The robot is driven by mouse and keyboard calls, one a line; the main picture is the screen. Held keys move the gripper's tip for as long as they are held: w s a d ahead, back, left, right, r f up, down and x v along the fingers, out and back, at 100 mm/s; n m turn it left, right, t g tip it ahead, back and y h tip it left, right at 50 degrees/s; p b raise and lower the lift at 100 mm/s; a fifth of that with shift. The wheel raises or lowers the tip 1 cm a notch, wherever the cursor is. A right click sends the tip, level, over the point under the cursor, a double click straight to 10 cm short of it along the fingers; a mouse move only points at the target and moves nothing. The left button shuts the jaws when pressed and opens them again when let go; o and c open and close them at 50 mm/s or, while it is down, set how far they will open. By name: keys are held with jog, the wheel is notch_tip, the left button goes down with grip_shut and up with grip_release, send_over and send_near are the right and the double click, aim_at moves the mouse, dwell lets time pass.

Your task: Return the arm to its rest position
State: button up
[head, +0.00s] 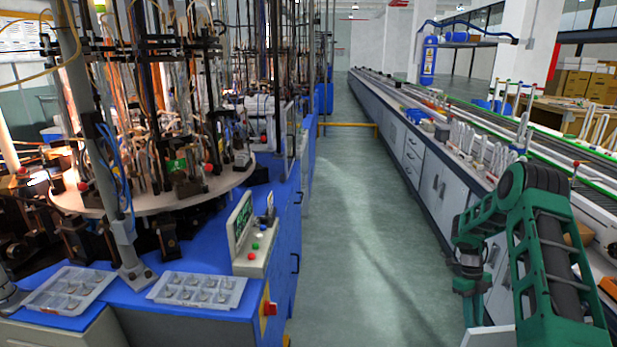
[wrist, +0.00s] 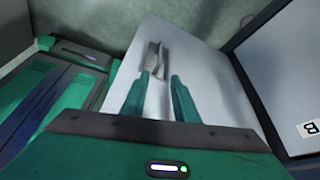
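My green arm (head: 540,240) is folded at the right of the head view, in front of the right bench. Its wrist end hangs low, and my gripper's fingertips cannot be made out there. In the wrist view my gripper (wrist: 160,82) shows two green fingers with a gap between them. It is open, and nothing is seen held. The fingers point over a plain pale panel (wrist: 205,75). A small grey shape shows near the fingertips; I cannot tell whether it is a reflection.
The sealing machine with its round table (head: 150,200) and blue bench stands at left. Two trays of small parts (head: 70,290) (head: 197,290) and a control box (head: 254,240) sit on it. A long conveyor bench (head: 425,165) runs along the right.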

jog(key=s+a+r+n+t, duration=0.15)
jog(key=s+r+n, duration=0.25)
jog(key=r, duration=0.6)
jog(key=s+a+r+n+h, duration=0.1)
jog(key=s+a+r+n, duration=0.3)
jog(key=r, duration=0.5)
jog(key=s+a+r+n, duration=0.1)
jog(key=s+r+n, duration=0.3)
jog(key=r, duration=0.6)
jog(key=s+a+r+n+t, duration=0.1)
jog(key=s+a+r+n, duration=0.1)
jog(key=s+a+n, duration=0.2)
jog(key=s+a+r+n+t+y, duration=0.1)
jog(key=s+a+n, duration=0.3)
jog(key=s, duration=0.7)
jog(key=s+a+r+n+t+y, duration=0.1)
jog(key=s+a+r+n, duration=0.2)
jog(key=s+a+n, duration=0.2)
jog(key=s+n, duration=0.1)
jog(key=s, duration=0.2)
jog(key=shift+s+r+n, duration=0.15)
jog(key=shift+r+n, duration=0.25)
